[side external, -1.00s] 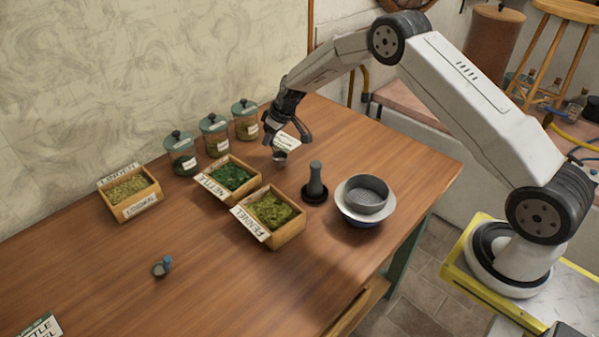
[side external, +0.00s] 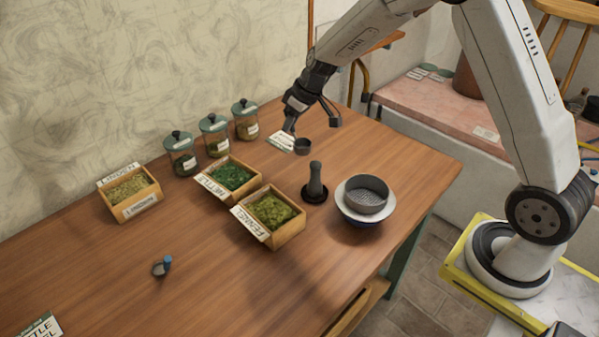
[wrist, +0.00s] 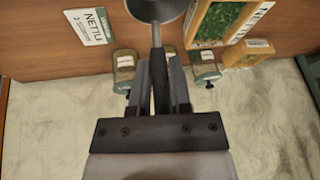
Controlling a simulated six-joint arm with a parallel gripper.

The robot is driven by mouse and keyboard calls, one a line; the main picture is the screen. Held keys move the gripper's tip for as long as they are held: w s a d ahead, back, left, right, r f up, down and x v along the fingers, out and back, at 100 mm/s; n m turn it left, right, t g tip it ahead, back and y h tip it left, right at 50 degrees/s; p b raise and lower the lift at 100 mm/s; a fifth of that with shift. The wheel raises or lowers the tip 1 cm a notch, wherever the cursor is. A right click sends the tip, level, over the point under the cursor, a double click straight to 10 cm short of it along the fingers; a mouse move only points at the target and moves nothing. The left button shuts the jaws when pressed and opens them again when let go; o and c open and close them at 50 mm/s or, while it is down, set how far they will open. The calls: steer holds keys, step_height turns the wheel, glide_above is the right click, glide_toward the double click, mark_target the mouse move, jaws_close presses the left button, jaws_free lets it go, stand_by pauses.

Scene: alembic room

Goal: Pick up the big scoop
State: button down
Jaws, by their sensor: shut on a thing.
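The big scoop is dark grey; its round bowl (side external: 303,146) shows below my gripper (side external: 291,124) near the back of the table. In the wrist view the bowl of the big scoop (wrist: 157,8) is at the top edge, partly cut off. Its handle runs down between the fingers of my gripper (wrist: 157,62), which are shut on it. The scoop appears held above the table. A smaller scoop (side external: 160,268) with a blue upright part lies at the front left, well apart from my gripper.
Three lidded jars (side external: 214,135) stand along the wall. Open boxes of linden (side external: 147,206), nettle (side external: 204,188) and fennel (side external: 290,232) sit in mid-table. A dark pestle-like tool (side external: 315,180) and a bowl with a sieve (side external: 346,213) stand right. A card (side external: 279,141) lies at the back.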

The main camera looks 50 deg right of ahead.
steer(key=shift+s+a+r, duration=0.1)
steer(key=shift+s+r, duration=0.25)
steer(key=shift+s, duration=0.45)
steer(key=shift+s+r, duration=0.35)
steer(key=shift+s, duration=0.45)
steer(key=shift+s+a+r, duration=0.1)
steer(key=shift+s+r, duration=0.25)
steer(key=shift+s, duration=0.45)
steer(key=shift+w+a+f+m+h, duration=0.15)
steer(key=shift+w+a+m+h, duration=0.15)
steer(key=shift+w+a+m, duration=0.35)
steer(key=w+a+f+m+g+h, duration=0.1)
steer(key=w+a+m+g+h, duration=0.1)
steer(key=m, duration=1.1)
steer(key=w+a+f+m+g+h, duration=0.1)
steer(key=w+a+m+g+h, duration=0.2)
steer(key=a+m, duration=0.6)
steer(key=shift+w+f+m+h, duration=0.15)
steer(key=shift+w+m+h, duration=0.65)
steer(key=shift+w+m, duration=0.85)
steer(key=shift+s, duration=0.25)
